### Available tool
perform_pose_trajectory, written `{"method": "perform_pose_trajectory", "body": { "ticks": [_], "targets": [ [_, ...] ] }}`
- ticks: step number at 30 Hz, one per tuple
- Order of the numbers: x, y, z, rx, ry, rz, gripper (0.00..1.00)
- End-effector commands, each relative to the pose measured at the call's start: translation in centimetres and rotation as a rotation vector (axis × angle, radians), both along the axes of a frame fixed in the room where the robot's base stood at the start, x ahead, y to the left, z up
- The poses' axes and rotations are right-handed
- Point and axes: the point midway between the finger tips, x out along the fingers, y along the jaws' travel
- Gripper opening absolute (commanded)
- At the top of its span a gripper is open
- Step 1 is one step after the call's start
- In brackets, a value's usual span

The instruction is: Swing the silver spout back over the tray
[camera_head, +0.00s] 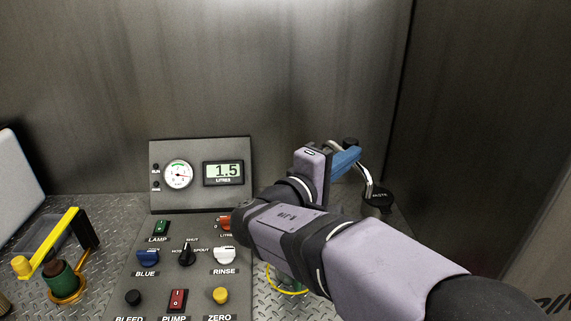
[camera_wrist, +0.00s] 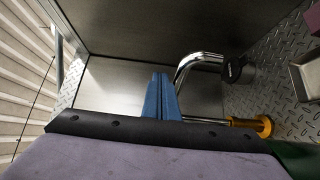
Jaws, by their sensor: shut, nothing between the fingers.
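The silver spout (camera_head: 365,177) is a bent shiny tube rising from a black round cap (camera_head: 377,199) on the right, behind my arm. In the wrist view the spout (camera_wrist: 194,62) curves from its black cap towards the left and then down, close to the right side of my fingers. My gripper (camera_head: 350,160) has blue fingers, shut and empty; they also show in the wrist view (camera_wrist: 160,92). I cannot tell whether they touch the tube. A shallow metal tray (camera_wrist: 307,75) shows in part at the right edge of the wrist view.
A control panel (camera_head: 140,260) with knobs and switches stands left of my arm, below a gauge and a display (camera_head: 223,172) reading 1.5. A yellow-handled lever (camera_head: 47,243) is at far left. Metal walls close off the back and right. A gold fitting (camera_wrist: 262,125) lies below the spout.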

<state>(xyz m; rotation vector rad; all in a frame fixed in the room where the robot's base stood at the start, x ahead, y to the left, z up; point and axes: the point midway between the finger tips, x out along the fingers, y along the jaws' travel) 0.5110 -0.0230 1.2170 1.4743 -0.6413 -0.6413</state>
Motion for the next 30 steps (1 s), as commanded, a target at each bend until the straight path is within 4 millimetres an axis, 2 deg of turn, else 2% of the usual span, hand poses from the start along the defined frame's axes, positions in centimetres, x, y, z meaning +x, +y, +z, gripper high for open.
{"method": "perform_pose_trajectory", "body": {
  "ticks": [3, 11, 30],
  "targets": [
    [0.1, -0.9, -0.3, 0.001, -0.002, -0.002, 0.0],
    [0.3, -1.7, 0.0, 0.0, -0.001, 0.0, 0.0],
    [0.1, -1.3, 0.0, 0.0, -0.001, 0.002, 0.0]
  ]
}}
